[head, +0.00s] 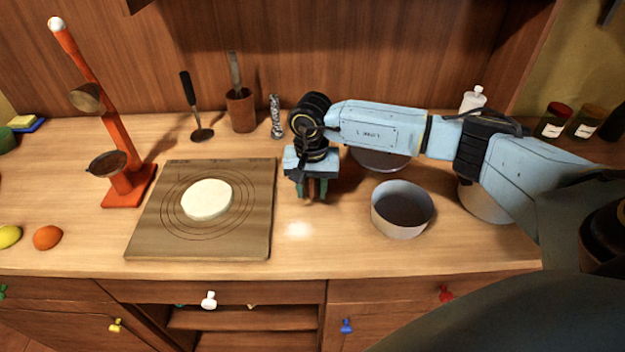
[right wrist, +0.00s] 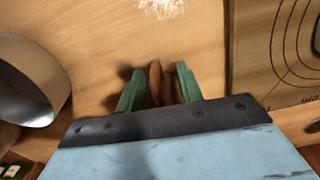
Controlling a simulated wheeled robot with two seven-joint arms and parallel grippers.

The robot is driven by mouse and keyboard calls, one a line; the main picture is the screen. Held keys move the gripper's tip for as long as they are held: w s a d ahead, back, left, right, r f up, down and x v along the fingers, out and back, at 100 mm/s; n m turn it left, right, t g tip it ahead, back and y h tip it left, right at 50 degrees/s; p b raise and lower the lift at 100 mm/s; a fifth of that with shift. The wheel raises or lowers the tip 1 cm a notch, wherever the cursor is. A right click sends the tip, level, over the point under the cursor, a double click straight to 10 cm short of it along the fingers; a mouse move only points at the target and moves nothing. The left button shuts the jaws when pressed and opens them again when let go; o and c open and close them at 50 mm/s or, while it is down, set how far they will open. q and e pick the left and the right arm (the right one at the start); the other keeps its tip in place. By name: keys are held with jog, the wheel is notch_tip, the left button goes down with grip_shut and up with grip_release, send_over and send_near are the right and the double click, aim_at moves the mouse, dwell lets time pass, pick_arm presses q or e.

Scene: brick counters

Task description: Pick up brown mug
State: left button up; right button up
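My right gripper (head: 311,192) is low over the counter, just right of the board, pointing down. A narrow brown piece shows between its green fingers; it also shows in the right wrist view, where it is likely part of the brown mug (right wrist: 155,82). The rest of it is hidden by the gripper. In the right wrist view the fingers of the right gripper (right wrist: 158,85) stand apart on either side of the brown piece, with a visible gap on its right. My left gripper is not in view.
A grey bowl (head: 401,213) stands just right of the gripper; other bowls are partly hidden behind my right arm. The board (head: 148,235) with flat dough (head: 207,199) lies to the left. A brown utensil holder (head: 240,110) stands behind. The counter front near the gripper is clear.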

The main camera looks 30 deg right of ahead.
jog(key=shift+f, duration=0.4)
jog(key=shift+c, duration=0.3)
grip_shut()
jog(key=shift+r, duration=0.15)
